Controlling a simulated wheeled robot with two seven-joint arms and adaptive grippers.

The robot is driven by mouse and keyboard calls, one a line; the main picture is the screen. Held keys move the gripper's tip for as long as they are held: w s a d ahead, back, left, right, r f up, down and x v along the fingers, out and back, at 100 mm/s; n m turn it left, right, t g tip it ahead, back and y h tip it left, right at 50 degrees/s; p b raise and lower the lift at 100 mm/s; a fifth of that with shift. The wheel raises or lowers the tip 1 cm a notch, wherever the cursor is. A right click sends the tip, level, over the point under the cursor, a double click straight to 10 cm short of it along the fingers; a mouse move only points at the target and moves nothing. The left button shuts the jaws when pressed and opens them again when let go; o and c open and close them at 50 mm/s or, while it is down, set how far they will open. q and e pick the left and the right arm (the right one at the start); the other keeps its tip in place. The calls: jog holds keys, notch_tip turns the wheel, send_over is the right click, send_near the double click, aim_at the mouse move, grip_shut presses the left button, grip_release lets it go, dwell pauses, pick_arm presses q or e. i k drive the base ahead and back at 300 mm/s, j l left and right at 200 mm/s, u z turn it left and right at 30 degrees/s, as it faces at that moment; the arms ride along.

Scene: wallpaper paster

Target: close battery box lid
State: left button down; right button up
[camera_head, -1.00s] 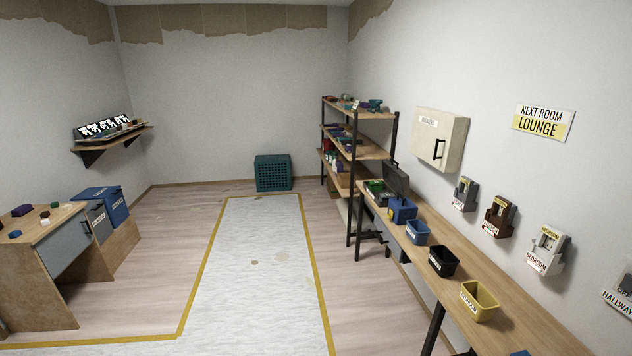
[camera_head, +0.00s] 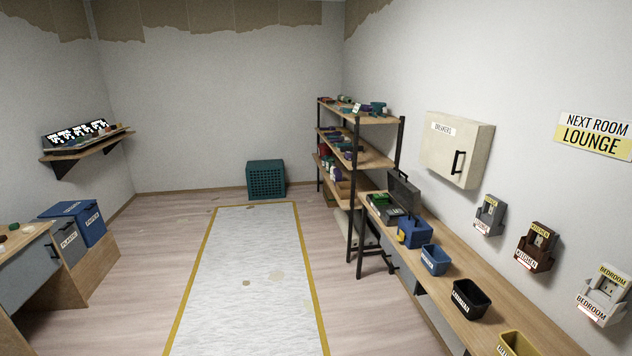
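A dark box (camera_head: 398,214) with its lid (camera_head: 403,190) raised stands at the far end of the long wooden bench (camera_head: 490,324) on the right. The lid is tilted up, and a green item (camera_head: 379,200) shows beside or in the box. I cannot read a label that marks it as the battery box. A blue box (camera_head: 415,233) with a yellow patch stands just in front of it and hides part of it. Neither of my grippers is in view.
Blue (camera_head: 434,260), black (camera_head: 471,298) and yellow (camera_head: 518,345) bins line the bench. A shelf rack (camera_head: 354,160) stands beyond it. A desk (camera_head: 30,275) and blue bin (camera_head: 82,222) are at left. The pale floor strip (camera_head: 245,280) is clear.

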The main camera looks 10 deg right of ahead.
aim_at(404, 192)
jog(key=i+z, duration=0.2)
jog(key=i, duration=0.6)
jog(key=i+j+z, duration=0.2)
jog(key=i, duration=0.6)
jog(key=i+z, duration=0.55)
jog(key=i, duration=0.3)
jog(key=i+z, duration=0.4)
jog(key=i+j+z, duration=0.2)
jog(key=i+z, duration=0.2)
jog(key=i, duration=0.1)
